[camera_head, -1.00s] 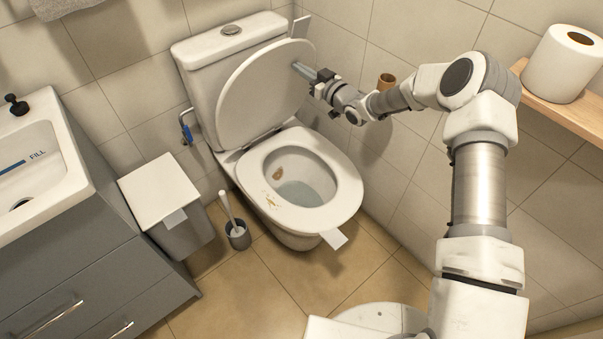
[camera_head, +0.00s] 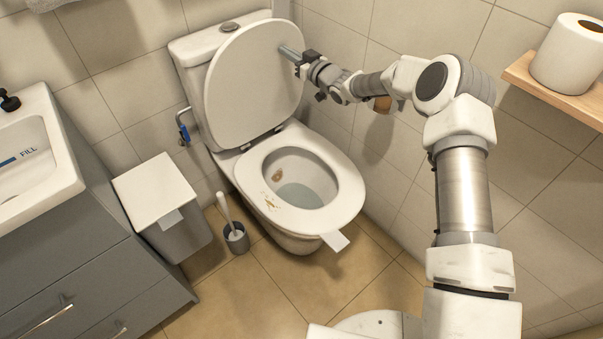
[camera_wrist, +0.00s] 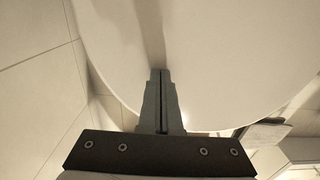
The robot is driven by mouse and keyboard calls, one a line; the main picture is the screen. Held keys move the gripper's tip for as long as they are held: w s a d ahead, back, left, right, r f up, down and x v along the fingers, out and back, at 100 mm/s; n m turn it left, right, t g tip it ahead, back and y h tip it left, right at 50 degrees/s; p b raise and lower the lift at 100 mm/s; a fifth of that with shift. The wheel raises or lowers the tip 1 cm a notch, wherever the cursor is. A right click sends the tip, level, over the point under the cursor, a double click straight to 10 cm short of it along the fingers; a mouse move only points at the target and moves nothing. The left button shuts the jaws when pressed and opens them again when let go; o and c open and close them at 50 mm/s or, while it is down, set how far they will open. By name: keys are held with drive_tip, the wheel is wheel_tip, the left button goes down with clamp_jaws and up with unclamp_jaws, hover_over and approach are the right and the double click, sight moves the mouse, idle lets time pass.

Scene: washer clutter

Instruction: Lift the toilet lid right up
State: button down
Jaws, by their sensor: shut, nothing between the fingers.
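The toilet lid (camera_head: 250,85) is a white oval, raised steeply and standing in front of the cistern (camera_head: 190,65). The white seat (camera_head: 340,195) lies down on the bowl, with brown stains at its left inner side. My gripper (camera_head: 284,49) is at the lid's right upper edge, its fingers against or very near the lid's face; exact contact cannot be told. In the wrist view the shut fingers (camera_wrist: 161,80) show closed together with nothing between them, in front of the lid's pale surface (camera_wrist: 210,50).
A lidded bin (camera_head: 165,200) and a toilet brush in its holder (camera_head: 236,238) stand left of the toilet. A grey vanity with a sink (camera_head: 40,160) is at the far left. A wooden shelf (camera_head: 550,88) holds a paper roll (camera_head: 568,55) at right. The tiled wall is close behind my arm.

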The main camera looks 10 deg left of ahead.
drive_tip(key=shift+b+x, duration=0.9)
drive_tip(key=shift+x, duration=2.15)
drive_tip(key=v, duration=1)
drive_tip(key=shift+r, duration=0.2)
drive_tip(key=shift+r, duration=0.1)
